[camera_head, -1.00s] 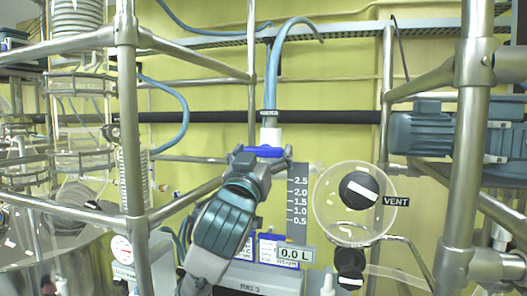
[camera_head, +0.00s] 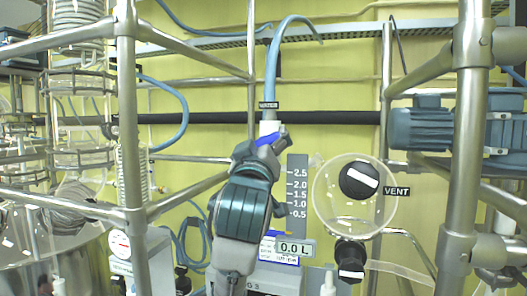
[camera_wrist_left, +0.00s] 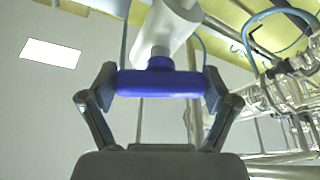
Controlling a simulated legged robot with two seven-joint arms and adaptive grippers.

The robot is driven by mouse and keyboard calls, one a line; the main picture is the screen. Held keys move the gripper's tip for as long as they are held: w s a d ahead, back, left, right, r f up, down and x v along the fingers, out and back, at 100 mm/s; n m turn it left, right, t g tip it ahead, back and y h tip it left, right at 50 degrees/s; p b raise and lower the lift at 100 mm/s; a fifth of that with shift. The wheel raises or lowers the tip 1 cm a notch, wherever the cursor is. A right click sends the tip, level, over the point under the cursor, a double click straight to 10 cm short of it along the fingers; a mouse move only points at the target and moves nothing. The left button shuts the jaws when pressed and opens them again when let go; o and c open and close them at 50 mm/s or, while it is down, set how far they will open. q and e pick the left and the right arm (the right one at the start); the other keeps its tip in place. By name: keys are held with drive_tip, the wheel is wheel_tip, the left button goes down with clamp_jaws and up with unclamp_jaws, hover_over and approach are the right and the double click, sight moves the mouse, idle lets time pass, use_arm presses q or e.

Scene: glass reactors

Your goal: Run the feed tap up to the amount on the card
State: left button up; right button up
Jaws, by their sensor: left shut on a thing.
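The feed tap has a blue handle (camera_head: 267,140) below a white body (camera_head: 270,127) and a blue hose marked WATER. My left gripper (camera_head: 262,147) is shut on the blue handle, which is tilted in the head view. In the left wrist view the handle (camera_wrist_left: 159,83) lies between both fingers under the white pipe (camera_wrist_left: 172,24). The level scale (camera_head: 297,195) reads 0.5 to 2.5, and the display (camera_head: 294,248) shows 0.0 L. The card (camera_head: 267,247) is partly hidden by my gripper and its text is too small to read. My right gripper is not in view.
A clear round cover (camera_head: 325,205) surrounds a black VENT knob (camera_head: 358,180) right of the scale. Another black knob (camera_head: 350,257) sits below it. Steel frame posts (camera_head: 127,150) stand left and right (camera_head: 467,150). Coiled glassware (camera_head: 80,155) is at the left.

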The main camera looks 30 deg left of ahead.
use_arm(q)
drive_tip(key=n+g+y, duration=0.1)
drive_tip(key=n, duration=0.2)
drive_tip(key=n+g, duration=0.1)
drive_tip(key=n, duration=0.2)
drive_tip(key=shift+y, duration=0.4)
drive_tip(key=shift+n, duration=0.3)
drive_tip(key=o, duration=0.9)
drive_tip(key=v, duration=1.2)
drive_tip(key=shift+w+d, duration=0.15)
drive_tip(key=shift+w, duration=0.05)
